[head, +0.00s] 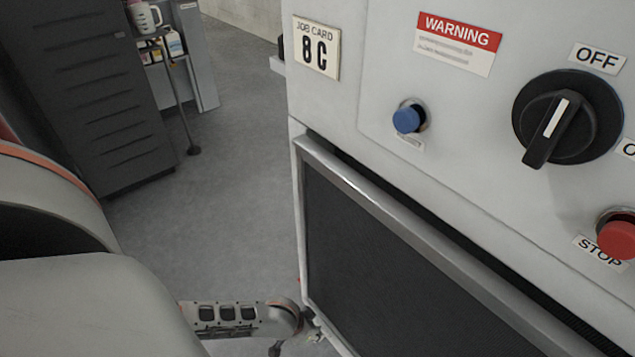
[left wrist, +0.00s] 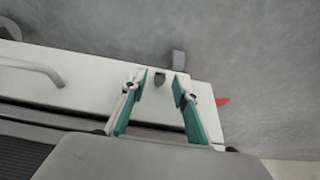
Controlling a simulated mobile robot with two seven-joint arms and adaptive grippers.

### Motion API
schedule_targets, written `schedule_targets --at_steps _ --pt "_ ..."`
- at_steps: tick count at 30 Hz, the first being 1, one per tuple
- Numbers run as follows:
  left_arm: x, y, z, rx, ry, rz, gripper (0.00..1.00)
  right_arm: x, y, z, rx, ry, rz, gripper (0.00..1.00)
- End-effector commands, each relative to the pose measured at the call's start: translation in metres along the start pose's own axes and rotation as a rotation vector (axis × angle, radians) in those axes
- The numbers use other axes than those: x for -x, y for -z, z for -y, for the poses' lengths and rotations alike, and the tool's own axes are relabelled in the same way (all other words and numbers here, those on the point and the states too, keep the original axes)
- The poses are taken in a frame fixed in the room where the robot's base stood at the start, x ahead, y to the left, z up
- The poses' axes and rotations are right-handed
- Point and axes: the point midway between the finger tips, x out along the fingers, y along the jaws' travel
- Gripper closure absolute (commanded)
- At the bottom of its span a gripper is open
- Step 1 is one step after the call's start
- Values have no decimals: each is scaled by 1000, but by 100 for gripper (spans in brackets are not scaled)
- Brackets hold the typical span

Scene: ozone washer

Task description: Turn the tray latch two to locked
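My left gripper (left wrist: 160,82) is open in the left wrist view, with its two teal-padded fingers apart and nothing held. A small dark knob-like part (left wrist: 159,80), possibly the tray latch, shows between the fingertips at the white machine edge. A grey tab (left wrist: 178,60) sticks out just beyond it. I cannot tell whether a finger touches either part, or which way the latch is turned. In the head view my left gripper (head: 316,335) is mostly cut off at the bottom, by the machine's lower left edge. My right gripper is out of view.
The white washer (head: 455,150) fills the right side, with a black rotary switch (head: 566,118), blue button (head: 407,119), red stop button (head: 618,238) and dark framed door (head: 400,265). A dark cabinet (head: 95,95) stands back left. The grey floor (head: 235,150) between is clear.

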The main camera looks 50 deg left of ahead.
Motion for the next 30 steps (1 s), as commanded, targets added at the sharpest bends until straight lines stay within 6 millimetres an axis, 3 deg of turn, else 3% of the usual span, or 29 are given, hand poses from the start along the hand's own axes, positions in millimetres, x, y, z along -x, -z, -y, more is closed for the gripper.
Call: schedule_targets --at_steps 8,12,30 --pt "-1 2 0 0 0 -3 71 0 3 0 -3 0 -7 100" --pt "-1 2 0 0 0 -3 100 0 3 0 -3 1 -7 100" --pt "-3 0 5 40 -94 0 100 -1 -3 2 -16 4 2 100"
